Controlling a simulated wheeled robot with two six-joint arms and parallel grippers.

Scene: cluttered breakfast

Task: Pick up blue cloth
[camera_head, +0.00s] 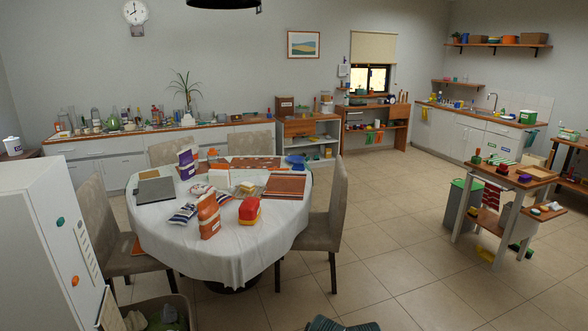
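Two blue-and-white striped cloth-like items lie on the round table with the white tablecloth (250,243). One striped cloth (183,214) is crumpled near the table's front left edge, left of an orange-brown bag (208,216). The other striped cloth (223,197) lies just behind that bag and is partly hidden by it. A plain blue object (295,161) sits at the table's back right; it is too small to tell if it is cloth. Neither of my grippers shows in the head view.
A red and yellow package (249,211), a purple package (187,163) and placemats (285,186) crowd the table. Chairs (329,222) surround it. A white cabinet (45,240) stands at the left, and a bin (160,313) at the bottom.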

